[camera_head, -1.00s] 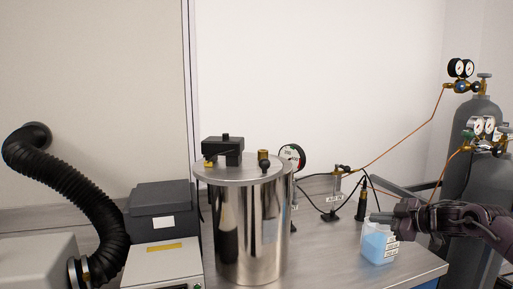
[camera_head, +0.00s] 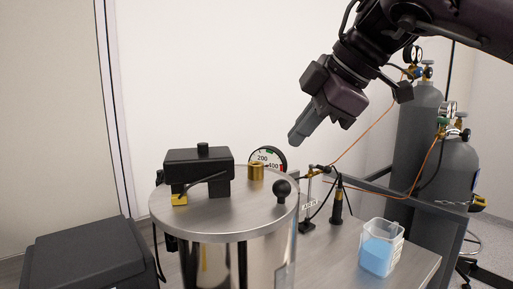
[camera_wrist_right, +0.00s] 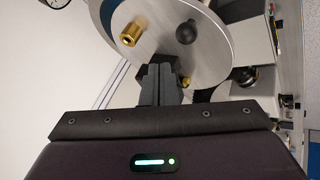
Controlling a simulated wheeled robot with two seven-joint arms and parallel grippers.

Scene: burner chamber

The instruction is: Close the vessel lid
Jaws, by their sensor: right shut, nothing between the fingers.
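The steel vessel (camera_head: 245,265) stands on the bench, with its flat round lid (camera_head: 225,217) on top. The lid bears a black block-shaped handle (camera_head: 198,165), a brass fitting (camera_head: 256,172) and a black ball knob (camera_head: 282,188). My right gripper (camera_head: 297,138) is shut and empty, in the air above and right of the lid, pointing down-left. In the right wrist view its shut fingers (camera_wrist_right: 160,75) point toward the lid (camera_wrist_right: 205,50), with the ball knob (camera_wrist_right: 190,30) and brass fitting (camera_wrist_right: 129,37) beyond. My left gripper is not in view.
A pressure gauge (camera_head: 267,158) stands behind the lid. A clear beaker of blue material (camera_head: 379,252) is at right on the bench. Grey gas cylinders (camera_head: 420,125) stand further right. A black box (camera_head: 84,258) is at lower left.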

